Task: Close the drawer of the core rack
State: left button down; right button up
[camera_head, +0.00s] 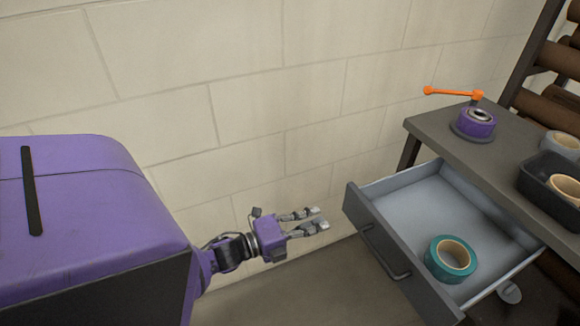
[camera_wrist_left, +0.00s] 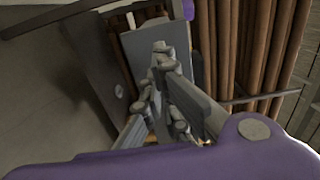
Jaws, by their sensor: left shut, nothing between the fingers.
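The core rack (camera_head: 437,131) has a grey top, and its drawer (camera_head: 370,229) stands well open toward the left. The drawer front carries a dark bar handle (camera_head: 384,253). A teal tape roll (camera_head: 451,259) lies inside the drawer. My left gripper (camera_head: 322,219) is shut and empty, in front of the drawer face and a little apart from it. In the left wrist view its fingers (camera_wrist_left: 163,72) are together, with grey panels and brown rolls beyond them. My right gripper is not in view.
On the rack top are a purple roll holder (camera_head: 473,123) with an orange crank (camera_head: 453,93), a dark bin (camera_head: 550,188) and pale rolls. Brown rollers (camera_head: 559,59) stand behind at the right. A block wall runs along the back. Floor (camera_head: 300,290) is clear left of the drawer.

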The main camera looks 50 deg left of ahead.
aim_at(352, 208)
pick_arm(q)
jog(key=x, duration=0.8)
jog(key=shift+w+d+f, duration=0.1)
jog(key=shift+w+f, duration=0.05)
jog(key=shift+w, duration=0.1)
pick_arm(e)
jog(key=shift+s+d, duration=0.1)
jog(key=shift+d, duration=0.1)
